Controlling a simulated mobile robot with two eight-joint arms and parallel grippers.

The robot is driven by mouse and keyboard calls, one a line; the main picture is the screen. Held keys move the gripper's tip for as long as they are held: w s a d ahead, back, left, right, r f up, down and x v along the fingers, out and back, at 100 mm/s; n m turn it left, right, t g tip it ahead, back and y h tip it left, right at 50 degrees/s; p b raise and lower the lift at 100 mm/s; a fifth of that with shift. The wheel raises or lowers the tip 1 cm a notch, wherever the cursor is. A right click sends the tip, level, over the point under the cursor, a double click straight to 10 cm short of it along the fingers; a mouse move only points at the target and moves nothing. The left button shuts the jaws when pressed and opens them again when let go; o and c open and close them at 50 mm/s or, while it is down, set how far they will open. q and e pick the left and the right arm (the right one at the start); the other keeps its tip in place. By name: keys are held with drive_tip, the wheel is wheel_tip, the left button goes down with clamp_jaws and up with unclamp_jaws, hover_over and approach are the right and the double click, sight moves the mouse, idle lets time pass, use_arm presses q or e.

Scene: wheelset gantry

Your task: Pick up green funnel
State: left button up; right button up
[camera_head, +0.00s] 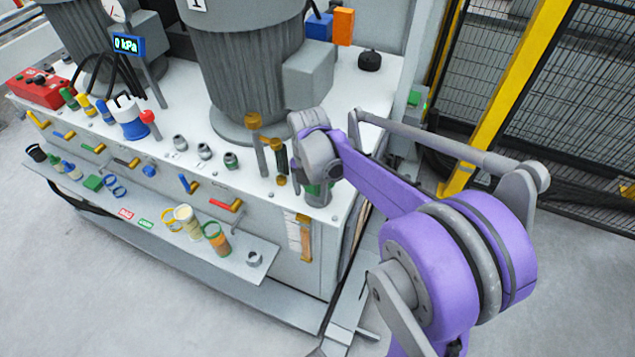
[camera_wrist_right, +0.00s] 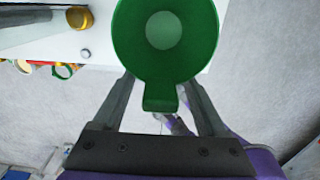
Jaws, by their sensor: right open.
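In the right wrist view the green funnel (camera_wrist_right: 122,38) shows its wide round mouth, with a pale round opening at its centre. Its short tab (camera_wrist_right: 160,100) points toward my gripper's palm. My right gripper (camera_wrist_right: 160,88) is open, with one finger on each side of the tab; the fingertips are partly hidden by the funnel's rim. I cannot tell whether they touch it. In the head view my right gripper (camera_head: 318,172) is above the bench's front right corner, and a bit of green shows there, mostly hidden. My left gripper is not in view.
Brass-topped posts (camera_head: 254,121) stand just left of my right gripper. A large grey motor (camera_head: 245,75) rises behind. A lower shelf (camera_head: 235,262) holds several cups and rings. Yellow-framed fencing (camera_head: 500,95) stands at the right.

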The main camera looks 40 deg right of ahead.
wheel_tip(320, 180, down, 2)
drive_tip(key=shift+f, duration=0.25)
clamp_jaws()
